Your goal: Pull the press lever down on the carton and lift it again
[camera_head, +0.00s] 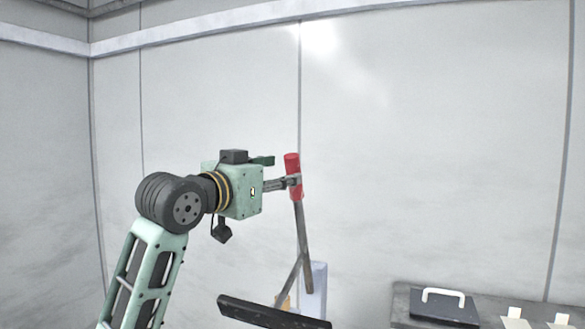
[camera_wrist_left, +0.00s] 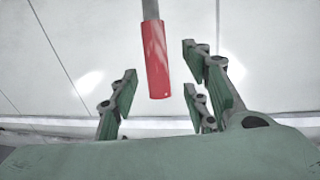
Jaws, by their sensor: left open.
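The press lever is a grey bar with a red grip (camera_head: 292,163) at its upper end, standing raised and almost upright in the head view. My left gripper (camera_head: 292,182) is at the red grip, its fingers level with the grip's lower part. In the left wrist view the red grip (camera_wrist_left: 157,62) hangs between the spread green-padded fingers (camera_wrist_left: 160,95), with gaps on both sides. The left gripper is open. The lever's grey bar (camera_head: 302,225) runs down to a pale block (camera_head: 317,285). I cannot make out a carton. My right gripper is not in view.
A dark bar (camera_head: 270,314) crosses the lower middle of the head view. A grey bench (camera_head: 402,307) at lower right carries a black plate with a white handle (camera_head: 443,296) and pale pieces (camera_head: 515,318). Plain wall panels stand behind; the air around the grip is clear.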

